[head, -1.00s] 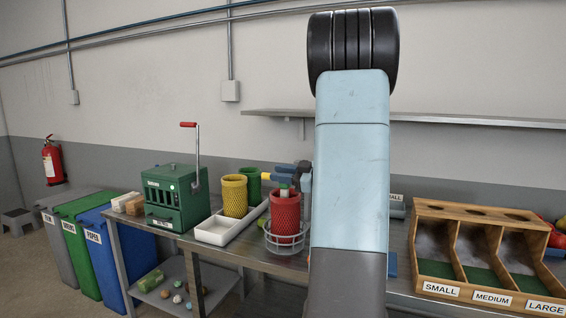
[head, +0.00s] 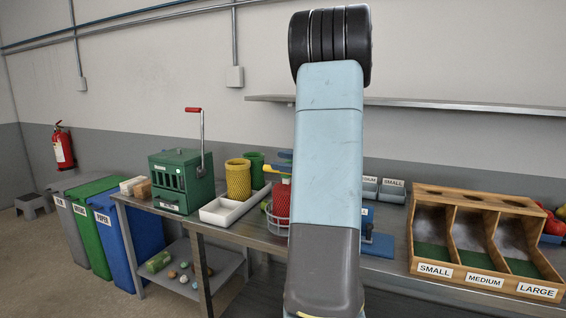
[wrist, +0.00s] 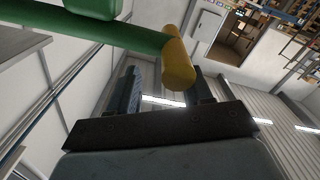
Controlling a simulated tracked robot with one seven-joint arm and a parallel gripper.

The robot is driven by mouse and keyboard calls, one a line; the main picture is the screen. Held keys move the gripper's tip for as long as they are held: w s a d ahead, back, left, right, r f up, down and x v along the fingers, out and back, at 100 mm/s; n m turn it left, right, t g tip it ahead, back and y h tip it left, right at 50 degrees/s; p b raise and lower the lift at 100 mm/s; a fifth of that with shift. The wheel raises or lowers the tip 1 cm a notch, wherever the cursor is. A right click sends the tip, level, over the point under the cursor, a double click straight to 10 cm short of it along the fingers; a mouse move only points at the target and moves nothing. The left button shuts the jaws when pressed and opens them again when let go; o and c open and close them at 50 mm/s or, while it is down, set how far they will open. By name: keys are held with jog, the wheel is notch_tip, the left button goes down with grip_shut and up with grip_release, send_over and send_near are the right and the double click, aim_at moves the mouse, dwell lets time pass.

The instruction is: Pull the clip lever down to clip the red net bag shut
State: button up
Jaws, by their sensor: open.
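The red net bag (head: 281,203) stands upright in a wire ring holder on the bench, partly hidden behind my arm in the head view. In the wrist view a green bar with a yellow grip (wrist: 178,62) at its end looks like the clip lever. My gripper (wrist: 164,72) is open, with one finger on each side of the yellow grip in the picture. I cannot tell whether the fingers touch it. In the head view my arm hides my gripper and most of the clip device. Small yellow and blue parts show just above the bag.
A green crank box (head: 181,181), a white tray (head: 228,212) and yellow (head: 238,180) and green net rolls stand left of the bag. A wooden sorter (head: 484,203) stands at the right. A blue-based stand (head: 378,243) is right of my arm. A wall shelf (head: 420,103) runs behind.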

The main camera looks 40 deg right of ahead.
jog(key=v, duration=1.3)
jog(key=shift+s+d+f, duration=0.15)
jog(key=shift+s+d, duration=0.1)
jog(key=a+m+g+y, duration=0.25)
jog(key=a+g, duration=0.65)
jog(key=a, duration=1.6)
jog(key=s+a+m+g+h, duration=0.1)
jog(key=s+a+m+h, duration=0.7)
jog(key=s+a+h, duration=0.3)
jog(key=shift+s+a, duration=1)
jog(key=shift+s, duration=0.3)
jog(key=shift+f+m, duration=0.1)
jog(key=shift+m, duration=0.15)
